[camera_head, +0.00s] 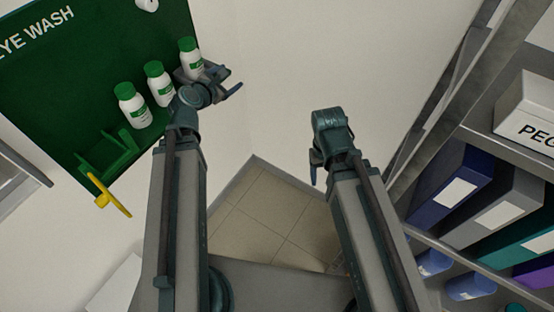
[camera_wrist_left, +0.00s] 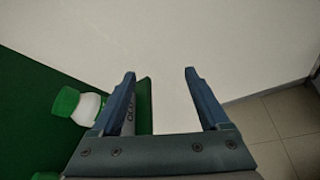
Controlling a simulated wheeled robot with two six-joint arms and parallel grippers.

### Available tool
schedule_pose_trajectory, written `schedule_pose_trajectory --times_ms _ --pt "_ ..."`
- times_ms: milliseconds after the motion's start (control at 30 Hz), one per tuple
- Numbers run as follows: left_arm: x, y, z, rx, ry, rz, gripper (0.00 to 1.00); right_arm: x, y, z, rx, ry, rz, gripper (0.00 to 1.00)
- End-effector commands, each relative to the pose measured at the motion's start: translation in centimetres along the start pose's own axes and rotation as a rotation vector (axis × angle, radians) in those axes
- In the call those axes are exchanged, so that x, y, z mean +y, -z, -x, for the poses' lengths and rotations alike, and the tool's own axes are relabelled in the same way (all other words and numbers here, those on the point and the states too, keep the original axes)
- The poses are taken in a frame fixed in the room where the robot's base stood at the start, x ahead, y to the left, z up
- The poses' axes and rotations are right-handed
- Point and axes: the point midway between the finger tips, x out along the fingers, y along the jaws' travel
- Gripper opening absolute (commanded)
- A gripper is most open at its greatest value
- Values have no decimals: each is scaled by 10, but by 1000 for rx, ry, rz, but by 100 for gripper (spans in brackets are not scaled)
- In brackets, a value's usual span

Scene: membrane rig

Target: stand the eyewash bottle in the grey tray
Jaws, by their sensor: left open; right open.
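Several white bottles with green caps stand along the green EYE WASH board; the left one (camera_head: 133,105), middle one (camera_head: 159,83) and right one (camera_head: 190,58) show in the head view. My left gripper (camera_head: 231,80) is open and empty, just right of the right bottle. In the left wrist view, my left gripper (camera_wrist_left: 159,73) has its fingers apart, with a bottle (camera_wrist_left: 85,106) to their left, outside the jaws. My right gripper (camera_head: 315,178) is open over the floor, away from the bottles; its fingers are partly hidden. I cannot identify the grey tray in either view.
The green board (camera_head: 60,90) carries a green bracket (camera_head: 108,155) and a yellow handle (camera_head: 108,198). A shelf with a white box (camera_head: 528,112) and coloured binders (camera_head: 450,185) stands at the right. The wall right of the bottles is bare.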

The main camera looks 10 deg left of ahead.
Motion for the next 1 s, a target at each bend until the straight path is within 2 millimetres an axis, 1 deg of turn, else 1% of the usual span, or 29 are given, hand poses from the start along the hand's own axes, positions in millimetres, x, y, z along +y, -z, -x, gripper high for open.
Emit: schedule_pose_trajectory --times_ms 33,67,100,133,167,200,267,300,400,500,633,700,800,1000 --pt "-49 -14 -9 6 141 -230 78 0 0 0 0 0 0 65" --pt "-75 -17 -11 7 221 -369 78 0 0 0 0 0 0 65" --pt "-108 -20 -11 3 326 -554 78 0 0 0 0 0 0 65" --pt "-132 -21 -10 -6 406 -693 78 0 0 0 0 0 0 65" --pt "-155 -20 -6 -19 485 -828 78 0 0 0 0 0 0 65" --pt "-182 -18 0 -41 591 -1008 78 0 0 0 0 0 0 65" --pt "-218 -13 13 -87 748 -1267 78 0 0 0 0 0 0 65" --pt "-238 -8 23 -124 851 -1429 78 0 0 0 0 0 0 65" --pt "-273 4 50 -229 1092 -1776 78 0 0 0 0 0 0 65" --pt "-290 14 74 -333 1295 -2027 78 0 0 0 0 0 0 65" --pt "-298 21 96 -436 1479 -2216 78 0 0 0 0 0 0 65" --pt "-299 23 103 -470 1537 -2268 78 0 0 0 0 0 0 65" --pt "-299 24 107 -492 1575 -2300 78 0 0 0 0 0 0 65" --pt "-299 25 107 -495 1578 -2302 78 0 0 0 0 0 0 65"
